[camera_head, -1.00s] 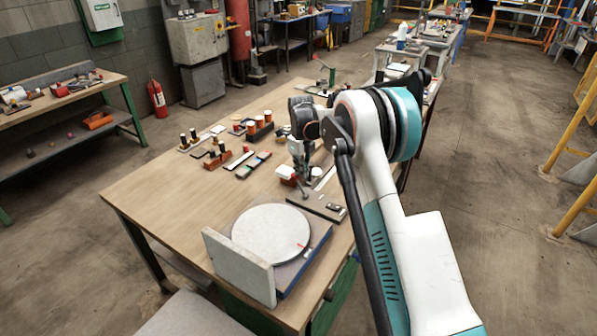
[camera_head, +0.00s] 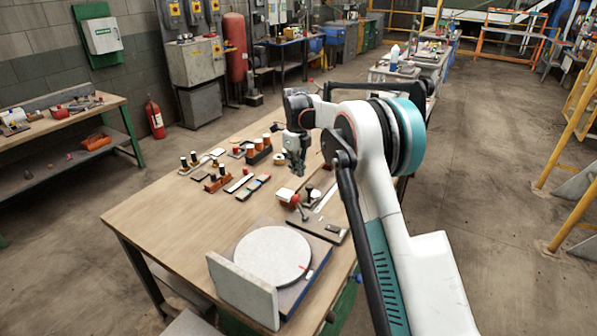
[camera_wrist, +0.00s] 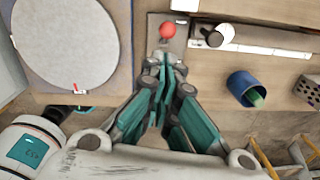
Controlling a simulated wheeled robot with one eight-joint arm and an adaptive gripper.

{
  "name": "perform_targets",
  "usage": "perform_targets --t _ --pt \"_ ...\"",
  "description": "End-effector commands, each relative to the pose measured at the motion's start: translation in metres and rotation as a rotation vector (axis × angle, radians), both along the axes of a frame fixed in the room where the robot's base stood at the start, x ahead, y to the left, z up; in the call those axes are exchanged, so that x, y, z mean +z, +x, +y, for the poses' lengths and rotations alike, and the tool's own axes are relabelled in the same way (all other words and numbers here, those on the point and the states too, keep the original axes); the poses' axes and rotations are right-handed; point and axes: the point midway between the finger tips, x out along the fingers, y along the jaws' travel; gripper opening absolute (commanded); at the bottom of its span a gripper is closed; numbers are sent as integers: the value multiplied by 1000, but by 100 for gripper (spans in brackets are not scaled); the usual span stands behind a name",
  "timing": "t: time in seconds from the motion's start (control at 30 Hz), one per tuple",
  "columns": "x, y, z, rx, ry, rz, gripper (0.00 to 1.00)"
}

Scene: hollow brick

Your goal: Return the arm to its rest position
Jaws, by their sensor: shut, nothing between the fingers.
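My arm (camera_head: 385,200) reaches out over the wooden table from the right in the head view. My gripper (camera_head: 297,165) hangs at its end, above the middle of the table and clear of the things below. A red ball-shaped knob (camera_wrist: 167,30) lies just beyond the fingertips in that view. A round pale disc (camera_head: 272,254) lies on a blue-edged base at the table's near end, with a grey upright slab (camera_head: 243,290) beside it.
Spools and small blocks (camera_head: 243,180) stand in rows left of my gripper. A dark plate (camera_head: 320,229) lies near the disc. The table's left part (camera_head: 160,220) is bare. Yellow rails (camera_head: 570,190) stand at right.

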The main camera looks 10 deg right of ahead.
Motion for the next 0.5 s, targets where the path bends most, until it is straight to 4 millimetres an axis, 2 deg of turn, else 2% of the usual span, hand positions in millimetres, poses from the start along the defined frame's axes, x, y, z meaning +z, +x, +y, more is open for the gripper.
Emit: perform_targets --t 0.27,0.37,0.5 --pt "5 -3 0 19 -1 -5 0" --pt "19 -12 0 86 -3 -18 0" --pt "53 -35 1 260 -16 -56 0"
